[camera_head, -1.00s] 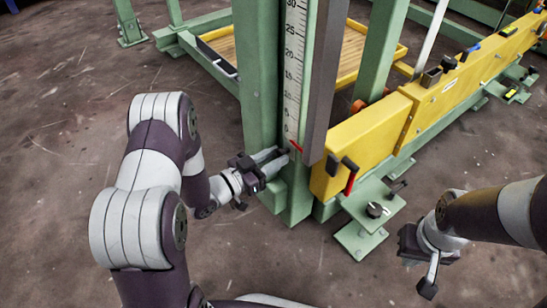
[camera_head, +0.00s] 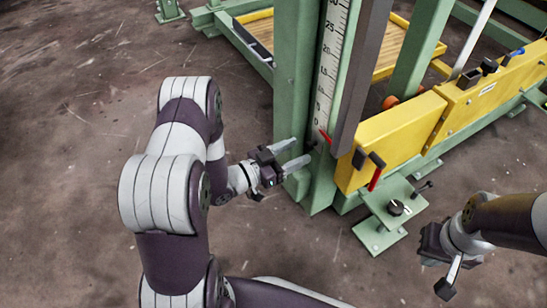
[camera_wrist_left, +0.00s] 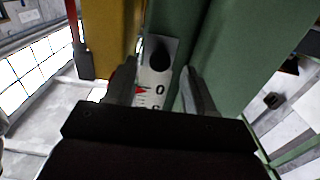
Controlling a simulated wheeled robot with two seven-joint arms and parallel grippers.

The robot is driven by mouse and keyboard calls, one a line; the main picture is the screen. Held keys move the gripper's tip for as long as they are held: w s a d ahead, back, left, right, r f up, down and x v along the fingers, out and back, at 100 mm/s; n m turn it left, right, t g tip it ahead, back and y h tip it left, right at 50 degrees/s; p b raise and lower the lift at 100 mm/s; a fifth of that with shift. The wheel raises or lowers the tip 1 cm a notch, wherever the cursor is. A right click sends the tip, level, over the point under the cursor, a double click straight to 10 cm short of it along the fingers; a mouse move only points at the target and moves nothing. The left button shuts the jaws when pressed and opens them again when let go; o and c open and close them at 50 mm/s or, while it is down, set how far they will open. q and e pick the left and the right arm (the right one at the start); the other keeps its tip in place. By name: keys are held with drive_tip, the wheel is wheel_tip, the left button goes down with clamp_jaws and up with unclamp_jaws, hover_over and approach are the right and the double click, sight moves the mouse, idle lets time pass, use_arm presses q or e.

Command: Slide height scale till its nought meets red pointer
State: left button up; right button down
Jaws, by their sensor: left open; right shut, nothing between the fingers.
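The pale height scale (camera_head: 333,50) runs down the green post, its numbers falling to 0 at the bottom. The red pointer (camera_head: 325,136) lies at its lower end. In the left wrist view the red pointer (camera_wrist_left: 141,90) is beside the 0 of the scale (camera_wrist_left: 159,90), about level with it. A dark round knob (camera_wrist_left: 159,55) sits on the scale's end. My left gripper (camera_head: 297,153) is open at the foot of the scale, its fingers spread on either side of the strip in the wrist view. My right gripper (camera_head: 445,287) is shut and empty, at lower right.
A yellow beam (camera_head: 400,135) with a red-and-black handle (camera_head: 376,172) stands right of the scale. A dark grey bar (camera_head: 360,80) runs alongside the scale. A green foot plate (camera_head: 385,215) is below. The floor in front is clear.

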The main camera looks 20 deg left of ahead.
use_arm(q)
drive_tip(key=p+v, duration=0.3)
drive_tip(key=v, duration=0.7)
drive_tip(key=shift+s+a, duration=0.15)
